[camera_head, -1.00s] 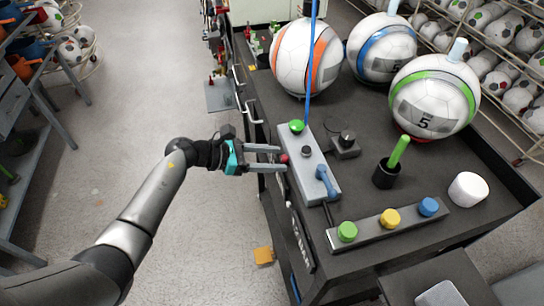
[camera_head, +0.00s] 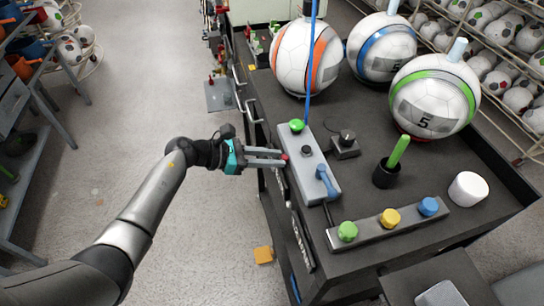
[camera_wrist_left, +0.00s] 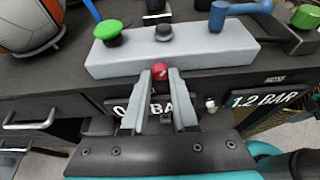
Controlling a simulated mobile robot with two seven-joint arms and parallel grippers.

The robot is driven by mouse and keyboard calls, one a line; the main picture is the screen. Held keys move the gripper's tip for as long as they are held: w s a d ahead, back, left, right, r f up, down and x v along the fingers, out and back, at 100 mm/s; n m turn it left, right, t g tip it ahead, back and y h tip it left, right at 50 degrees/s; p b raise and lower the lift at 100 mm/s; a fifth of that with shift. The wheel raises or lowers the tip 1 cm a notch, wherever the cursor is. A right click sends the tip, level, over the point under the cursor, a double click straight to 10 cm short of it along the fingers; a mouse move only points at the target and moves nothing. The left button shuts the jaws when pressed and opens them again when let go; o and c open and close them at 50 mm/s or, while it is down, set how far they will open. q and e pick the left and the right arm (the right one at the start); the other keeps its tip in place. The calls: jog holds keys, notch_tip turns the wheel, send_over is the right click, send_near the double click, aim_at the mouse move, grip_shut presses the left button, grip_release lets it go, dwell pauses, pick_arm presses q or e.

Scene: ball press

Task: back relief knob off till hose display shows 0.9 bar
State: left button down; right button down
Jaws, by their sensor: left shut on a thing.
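My left gripper (camera_head: 283,158) reaches in from the left, its fingers shut on the small red knob (camera_wrist_left: 161,73) on the near side of the grey control block. The red knob also shows between the fingertips in the head view (camera_head: 284,157). The grey block (camera_wrist_left: 200,55) carries a green button (camera_wrist_left: 108,32), a dark knob (camera_wrist_left: 164,31) and a blue lever (camera_wrist_left: 236,13). Below it, one display (camera_wrist_left: 122,106) is partly covered by my fingers; its digits begin with 0 and end in BAR. Another display (camera_wrist_left: 268,100) reads 1.2 BAR. My right gripper is not in view.
Orange-striped (camera_head: 305,57), blue-striped (camera_head: 382,47) and green-striped (camera_head: 434,95) balls stand on the dark bench. A button strip (camera_head: 388,222), a black cup with a green stick (camera_head: 388,173) and a white cylinder (camera_head: 468,189) are nearby.

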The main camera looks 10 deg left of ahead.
pick_arm(q)
jog(key=shift+w+a+f+n+g+h+b, duration=0.1)
jog(key=shift+n+g+h+b, duration=0.15)
jog(key=shift+n+g+b, duration=0.75)
jog(key=shift+w+n+h+b, duration=0.25)
jog(key=shift+n+b, duration=0.35)
jog(key=shift+b, duration=1)
jog(key=shift+a+f+n+g+h+b, duration=0.1)
jog(key=shift+n+g+h+b, duration=0.2)
jog(key=shift+n+g+b, duration=0.7)
jog(key=shift+t+b, duration=0.35)
jog(key=shift+t, duration=0.15)
jog(key=c, duration=0.7)
grip_release()
jog(key=shift+r, duration=0.1)
jog(key=b+v, duration=0.2)
jog(key=v, duration=1.3)
jog(key=shift+s+a, duration=0.1)
